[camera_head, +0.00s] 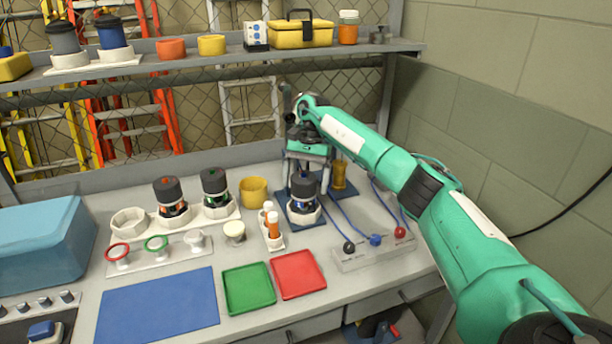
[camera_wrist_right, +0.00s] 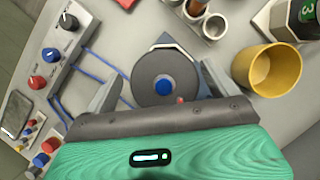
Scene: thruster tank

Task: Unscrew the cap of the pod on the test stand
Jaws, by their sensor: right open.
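The pod (camera_head: 303,200) stands upright in a white collar on the blue base of the test stand (camera_head: 318,220). Its dark round cap (camera_head: 303,184) is on top; in the right wrist view the cap (camera_wrist_right: 143,83) has a blue dot at its centre. My right gripper (camera_head: 305,168) points down above the pod. It is open, with one finger on each side of the cap in the right wrist view (camera_wrist_right: 158,88). I cannot tell whether the fingers are level with the cap; gaps show beside it. My left gripper is not in view.
Two similar pods (camera_head: 170,194) stand in a white rack on the left. A yellow cup (camera_head: 254,191) and a holder with orange-and-white tubes (camera_head: 272,226) are left of the stand. A control box (camera_head: 375,255) with cables is to the right. Green (camera_head: 249,288) and red (camera_head: 298,275) trays lie in front.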

